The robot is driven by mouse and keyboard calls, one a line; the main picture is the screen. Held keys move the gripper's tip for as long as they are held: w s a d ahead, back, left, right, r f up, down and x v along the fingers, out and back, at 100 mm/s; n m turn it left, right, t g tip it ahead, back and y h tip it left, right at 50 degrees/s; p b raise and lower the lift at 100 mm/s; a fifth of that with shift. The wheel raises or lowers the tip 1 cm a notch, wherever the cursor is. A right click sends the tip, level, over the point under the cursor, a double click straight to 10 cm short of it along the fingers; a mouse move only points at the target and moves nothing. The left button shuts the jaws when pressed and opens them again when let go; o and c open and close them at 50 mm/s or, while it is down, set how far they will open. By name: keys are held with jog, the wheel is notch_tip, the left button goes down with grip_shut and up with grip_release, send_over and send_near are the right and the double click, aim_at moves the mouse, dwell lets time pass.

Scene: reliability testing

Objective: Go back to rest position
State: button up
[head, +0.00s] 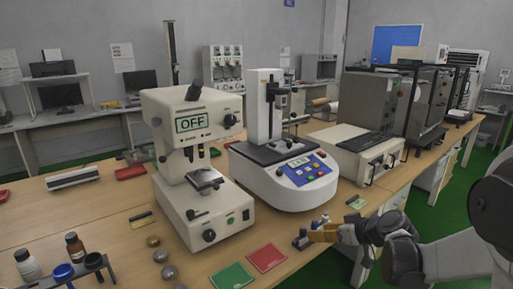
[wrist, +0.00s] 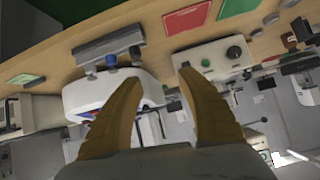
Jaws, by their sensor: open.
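My gripper (head: 326,232) shows at the lower right of the head view, low over the front edge of the wooden bench (head: 115,205). Its yellow-brown fingers appear just beside a small dark rack with vials (head: 301,240). In the wrist view my gripper (wrist: 158,76) has its two curved fingers spread, with nothing between them. There the grey rack (wrist: 108,48) with a blue-topped item lies beyond the left finger, apart from it as far as I can tell.
The blue-and-white tester (head: 290,180) and the microscope-like device reading OFF (head: 198,150) stand behind the gripper. Red (head: 267,258) and green (head: 231,276) cards lie flat at the front. Bottles (head: 75,247) stand lower left.

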jog(key=s+a+r+m+g+h, duration=0.1)
jog(key=s+a+r, duration=0.15)
jog(key=s, duration=0.45)
jog(key=s+a+r+m+g+h, duration=0.1)
jog(key=s+a+r+h, duration=0.1)
jog(key=s+r, duration=0.3)
jog(key=s+d+f+m+h, duration=0.1)
jog(key=s+d+m+h, duration=0.1)
jog(key=s, duration=1.5)
jog(key=shift+f+m+h, duration=0.2)
jog(key=shift+m+h, duration=0.5)
jog(key=shift+m, duration=0.1)
jog(key=shift+w, duration=0.1)
